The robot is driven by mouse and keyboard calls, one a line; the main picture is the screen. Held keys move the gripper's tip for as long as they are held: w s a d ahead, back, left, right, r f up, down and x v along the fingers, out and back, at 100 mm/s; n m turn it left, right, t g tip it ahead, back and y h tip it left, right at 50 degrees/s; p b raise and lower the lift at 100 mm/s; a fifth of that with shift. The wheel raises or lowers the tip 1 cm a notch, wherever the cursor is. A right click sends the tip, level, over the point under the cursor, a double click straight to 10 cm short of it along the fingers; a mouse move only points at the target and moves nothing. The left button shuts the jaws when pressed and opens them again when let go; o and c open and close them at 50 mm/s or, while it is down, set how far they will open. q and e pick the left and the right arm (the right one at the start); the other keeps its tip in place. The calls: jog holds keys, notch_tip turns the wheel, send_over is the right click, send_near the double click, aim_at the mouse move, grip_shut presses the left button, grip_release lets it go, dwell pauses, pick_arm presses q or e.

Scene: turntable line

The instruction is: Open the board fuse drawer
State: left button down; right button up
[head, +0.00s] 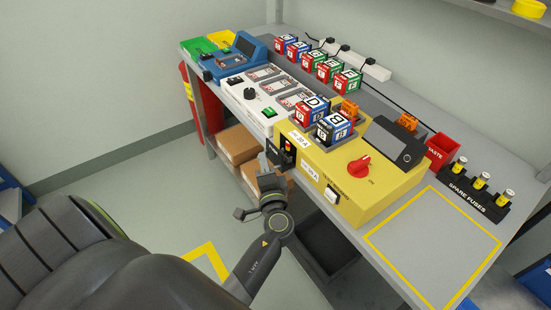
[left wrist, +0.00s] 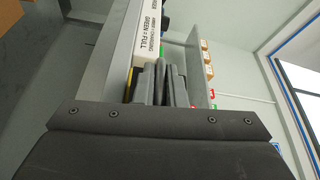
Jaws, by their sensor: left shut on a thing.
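The yellow test board (head: 392,190) stands on the bench, with a red knob (head: 359,167) and a white rocker switch (head: 332,195) on it. The black fuse drawer (head: 289,146) is at the left end of its front face, near a small amp label. My left gripper (head: 275,153) is at this drawer and shut on its front part; the fingers cover much of the grip. I cannot tell how far the drawer stands out. The left wrist view shows the dark fingers (left wrist: 158,84) close together; the drawer is hidden there. My right gripper is not in view.
Lettered cubes (head: 335,127) stand on the board. A white charger unit (head: 262,99) is to its left, a red waste bin (head: 441,150) and a spare-fuse rack (head: 478,190) to its right. Cardboard boxes (head: 237,143) and a dark bin (head: 326,245) sit below the bench edge.

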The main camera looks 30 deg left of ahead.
pick_arm(q)
jog(key=s, duration=0.1)
jog(key=s+a, duration=0.1)
jog(key=s, duration=0.1)
jog(key=shift+s+a, duration=0.25)
jog(key=shift+s, duration=0.05)
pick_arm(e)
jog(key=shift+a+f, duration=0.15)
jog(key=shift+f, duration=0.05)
pick_arm(q)
jog(key=c, duration=1.5)
grip_release()
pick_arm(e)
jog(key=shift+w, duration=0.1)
